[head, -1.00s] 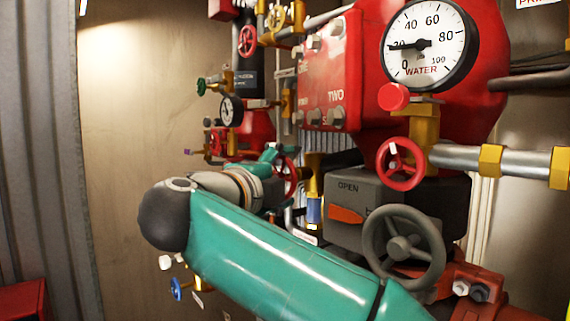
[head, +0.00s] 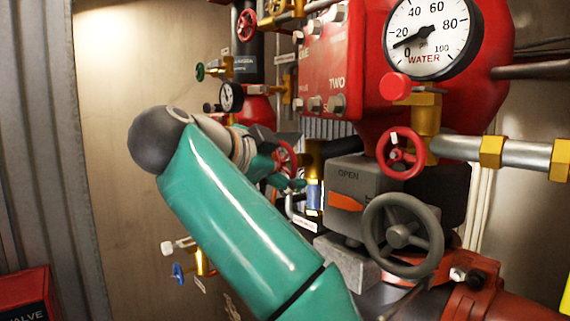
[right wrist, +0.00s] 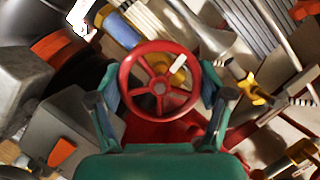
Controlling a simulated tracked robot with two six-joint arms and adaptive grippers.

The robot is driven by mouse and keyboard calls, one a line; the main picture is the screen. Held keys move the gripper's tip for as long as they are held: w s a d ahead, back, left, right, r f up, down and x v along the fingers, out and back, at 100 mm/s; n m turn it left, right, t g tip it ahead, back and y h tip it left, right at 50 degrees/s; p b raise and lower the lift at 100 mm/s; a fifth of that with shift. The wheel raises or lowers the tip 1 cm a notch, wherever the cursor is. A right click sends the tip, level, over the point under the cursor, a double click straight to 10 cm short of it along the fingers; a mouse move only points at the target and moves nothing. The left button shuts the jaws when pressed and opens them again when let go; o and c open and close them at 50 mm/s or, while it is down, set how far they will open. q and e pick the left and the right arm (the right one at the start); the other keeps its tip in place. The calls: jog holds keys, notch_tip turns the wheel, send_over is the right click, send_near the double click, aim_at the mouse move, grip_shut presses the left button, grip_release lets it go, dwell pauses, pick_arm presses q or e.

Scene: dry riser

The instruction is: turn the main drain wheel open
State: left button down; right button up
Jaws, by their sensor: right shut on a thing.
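A small red spoked handwheel (head: 293,157) sits low behind the grey OPEN-marked box. I take it as the main drain wheel, though no label on it can be read. My right gripper (head: 288,161) is shut on it, one finger above and one below in the head view. In the right wrist view the red wheel (right wrist: 160,87) lies between the two fingers of my right gripper (right wrist: 160,102), one at each side of the rim. My own teal arm hides part of the pipework around it. My left gripper is not in view.
A grey box marked OPEN (head: 350,190) with a large grey handwheel (head: 402,235) stands right of my arm. Another red handwheel (head: 400,152) is above it. The water gauge (head: 432,38) reads between 0 and 20. A blue-handled valve (head: 179,273) is low left.

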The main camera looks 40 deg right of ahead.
jog(key=shift+w+a+f+n+g, duration=0.1)
jog(key=shift+f+n+g, duration=0.2)
jog(key=shift+f, duration=0.05)
dwell(0.3)
jog(key=o, duration=1.1)
jog(key=shift+w, duration=0.1)
jog(key=shift+r, duration=0.1)
jog(key=shift+r, duration=0.1)
